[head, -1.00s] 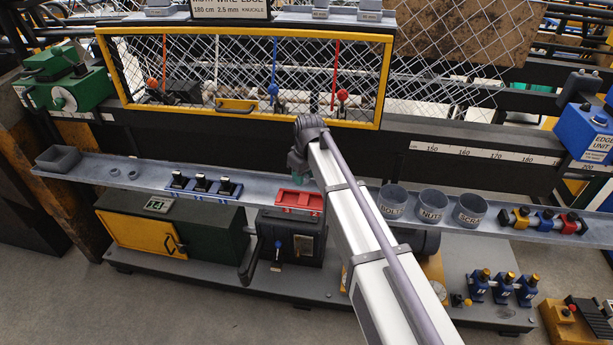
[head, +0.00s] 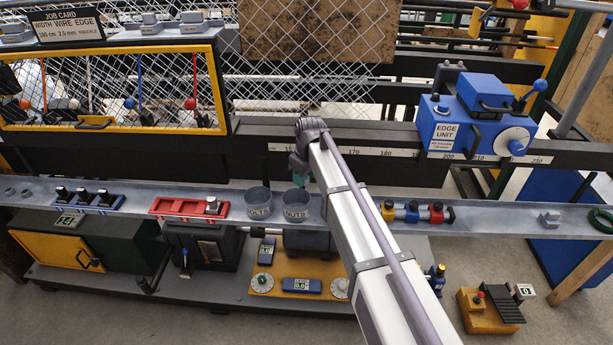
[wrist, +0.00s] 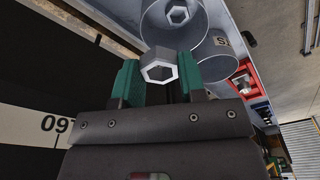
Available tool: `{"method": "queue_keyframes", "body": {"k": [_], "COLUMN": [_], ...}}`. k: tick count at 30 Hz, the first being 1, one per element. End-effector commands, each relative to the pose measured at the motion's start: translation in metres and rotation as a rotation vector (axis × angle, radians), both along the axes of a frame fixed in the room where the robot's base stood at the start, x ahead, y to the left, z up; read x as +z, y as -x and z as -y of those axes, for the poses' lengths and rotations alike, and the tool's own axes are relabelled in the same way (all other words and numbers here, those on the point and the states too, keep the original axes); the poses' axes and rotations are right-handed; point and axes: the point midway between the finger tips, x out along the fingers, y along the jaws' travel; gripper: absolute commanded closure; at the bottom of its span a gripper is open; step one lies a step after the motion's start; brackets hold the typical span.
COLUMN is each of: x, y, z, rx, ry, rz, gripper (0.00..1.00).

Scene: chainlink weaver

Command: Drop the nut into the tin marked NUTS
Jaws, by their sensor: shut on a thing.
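My gripper (wrist: 157,82), with teal fingers, is shut on a grey hexagonal nut (wrist: 160,66). In the head view my gripper (head: 299,170) is just above and behind the tin marked NUTS (head: 296,207); the held nut cannot be made out there. The tin marked BOLTS (head: 258,206) stands just left of it. In the wrist view, a grey tin (wrist: 155,30) lies just beyond the held nut, with a hexagonal piece (wrist: 178,13) inside; its label is not visible. A second tin (wrist: 218,66) beside it shows only part of a label.
The tins stand on a long grey shelf (head: 520,217). A red tray (head: 178,207) with a small piece is left of them; coloured blocks (head: 412,212) are right of my arm. The dark machine beam (head: 345,132) runs behind. My arm hides the shelf right of NUTS.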

Motion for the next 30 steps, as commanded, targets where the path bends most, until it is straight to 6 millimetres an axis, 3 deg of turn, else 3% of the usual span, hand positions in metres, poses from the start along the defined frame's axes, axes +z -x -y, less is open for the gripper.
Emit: {"method": "queue_keyframes", "body": {"k": [5, 16, 25, 26, 30], "x": [-0.008, -0.060, -0.060, -0.060, -0.060], "y": [0.000, 0.000, 0.000, 0.000, 0.000], "z": [0.000, 0.000, 0.000, 0.000, 0.000], "rx": [0.002, 0.001, 0.001, 0.001, 0.001], "ry": [0.000, 0.001, 0.001, 0.001, 0.001], "rz": [0.000, 0.001, 0.001, 0.001, 0.001], "gripper": [0.87, 0.87, 0.87, 0.61, 0.48]}}
